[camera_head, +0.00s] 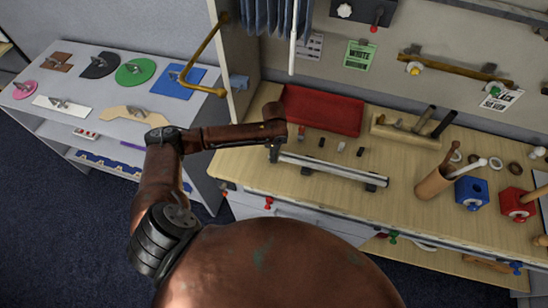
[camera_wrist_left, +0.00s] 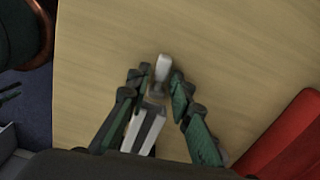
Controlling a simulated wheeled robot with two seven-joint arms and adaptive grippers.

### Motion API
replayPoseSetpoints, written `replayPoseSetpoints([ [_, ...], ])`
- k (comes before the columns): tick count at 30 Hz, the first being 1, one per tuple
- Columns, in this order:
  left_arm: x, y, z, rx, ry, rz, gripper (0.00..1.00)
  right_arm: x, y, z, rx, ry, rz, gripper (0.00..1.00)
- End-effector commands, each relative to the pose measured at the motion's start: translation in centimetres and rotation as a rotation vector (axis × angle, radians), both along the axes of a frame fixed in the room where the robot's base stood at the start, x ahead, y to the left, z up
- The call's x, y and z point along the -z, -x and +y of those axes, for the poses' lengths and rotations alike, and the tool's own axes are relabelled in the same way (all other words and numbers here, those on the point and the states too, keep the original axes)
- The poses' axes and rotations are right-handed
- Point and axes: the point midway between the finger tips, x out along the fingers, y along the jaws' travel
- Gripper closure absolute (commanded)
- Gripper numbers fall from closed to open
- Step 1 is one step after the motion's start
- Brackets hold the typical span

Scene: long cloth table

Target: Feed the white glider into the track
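The pale metal track (camera_head: 330,170) lies on the wooden bench, and its near end shows in the left wrist view (camera_wrist_left: 144,132). My left gripper (camera_head: 274,152) points down at the left end of the track. In the left wrist view, its fingers (camera_wrist_left: 157,82) are close together around a small upright white piece, seemingly the white glider (camera_wrist_left: 162,68), in line with the track end. Finger contact is partly hidden, and I cannot tell whether the glider is inside the track. My right gripper is not in view.
Several small gliders (camera_head: 322,142) stand behind the track, one of them light (camera_head: 341,147). A red tray (camera_head: 322,110) lies behind them. A wooden block with tools (camera_head: 392,131) and a wooden cup (camera_head: 434,184) are to the right. The bench's front edge is close by.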

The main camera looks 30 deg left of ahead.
Motion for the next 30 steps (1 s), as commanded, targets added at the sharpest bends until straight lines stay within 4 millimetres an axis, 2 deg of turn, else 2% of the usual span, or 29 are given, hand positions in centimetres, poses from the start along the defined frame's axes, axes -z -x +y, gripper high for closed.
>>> replayPoseSetpoints([
  [8, 0.0, 0.0, 0.0, 0.000, 0.000, 0.000, 0.99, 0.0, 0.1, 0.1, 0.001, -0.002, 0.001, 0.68],
  [20, -0.7, 0.0, 0.1, 0.000, 0.000, -0.001, 1.00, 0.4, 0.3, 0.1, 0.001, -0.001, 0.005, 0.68],
  [26, -0.6, 2.6, -0.6, 0.002, 0.001, 0.002, 1.00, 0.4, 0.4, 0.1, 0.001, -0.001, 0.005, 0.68],
  [30, -0.6, 5.3, -1.2, 0.003, 0.001, 0.002, 1.00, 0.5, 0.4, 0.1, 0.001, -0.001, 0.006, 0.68],
])
